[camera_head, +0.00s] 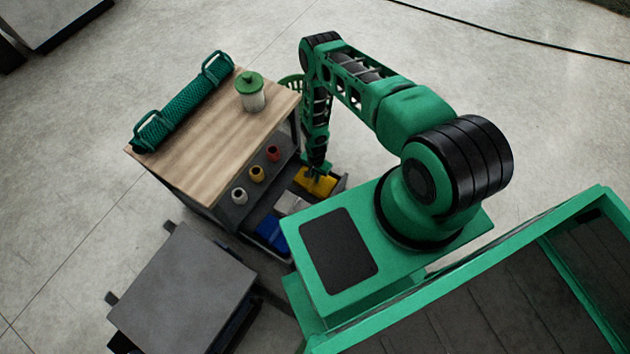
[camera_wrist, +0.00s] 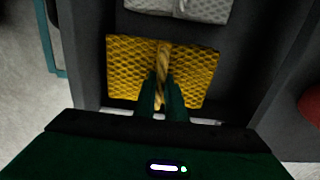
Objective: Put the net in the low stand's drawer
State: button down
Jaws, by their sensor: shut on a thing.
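A yellow net bundle (camera_head: 307,182) lies in the open drawer (camera_head: 342,186) of the wooden-topped bench (camera_head: 205,140). In the wrist view the yellow net (camera_wrist: 125,65) is a flat mesh pad with a twisted rope band across its middle. My gripper (camera_head: 320,172) points down and is shut on this band; its fingers also show in the wrist view (camera_wrist: 162,85). The low stand (camera_head: 185,292) is a grey-topped unit at the lower left. Its drawer cannot be made out clearly from here.
A white bundle (camera_head: 291,203) and a blue bundle (camera_head: 272,233) share the open drawer. On the bench top are a green mesh roll (camera_head: 182,105) with handles and a green-lidded jar (camera_head: 251,97).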

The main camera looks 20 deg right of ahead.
jog(key=shift+f, duration=1.7)
jog(key=shift+f, duration=0.1)
jog(key=c, duration=1.8)
grip_release()
notch_tip(320, 180, up, 12)
jog(key=shift+r, duration=0.15)
